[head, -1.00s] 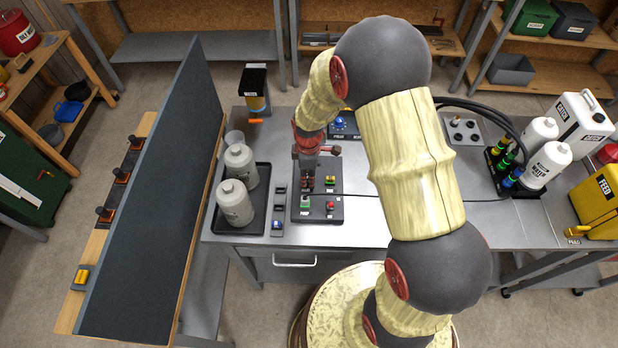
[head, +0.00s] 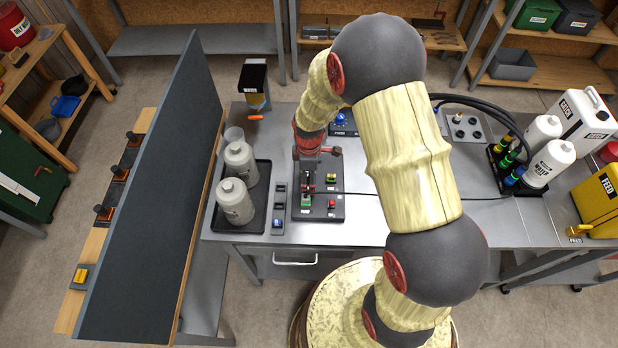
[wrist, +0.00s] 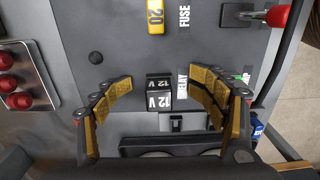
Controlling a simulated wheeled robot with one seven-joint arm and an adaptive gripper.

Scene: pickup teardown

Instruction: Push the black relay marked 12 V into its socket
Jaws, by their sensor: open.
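The black relay marked 12 V (wrist: 158,84) stands on the dark grey panel in the wrist view, beside the white RELAY label (wrist: 187,92). My gripper (wrist: 160,100) is open, with one yellow-padded finger on each side of the relay and a gap on both sides. A black part with a slot (wrist: 176,123) lies just below the relay in that view. I cannot tell how deep the relay sits, and its socket is hidden. In the head view my gripper (head: 308,183) is over the left part of the panel (head: 330,213); the relay cannot be made out there.
A yellow fuse marked 20 (wrist: 156,17) and a red-handled lever (wrist: 278,15) are near the relay. Red knobs (wrist: 6,84) are at the left. Grey bottles (head: 236,203) stand in a black tray left of the panel.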

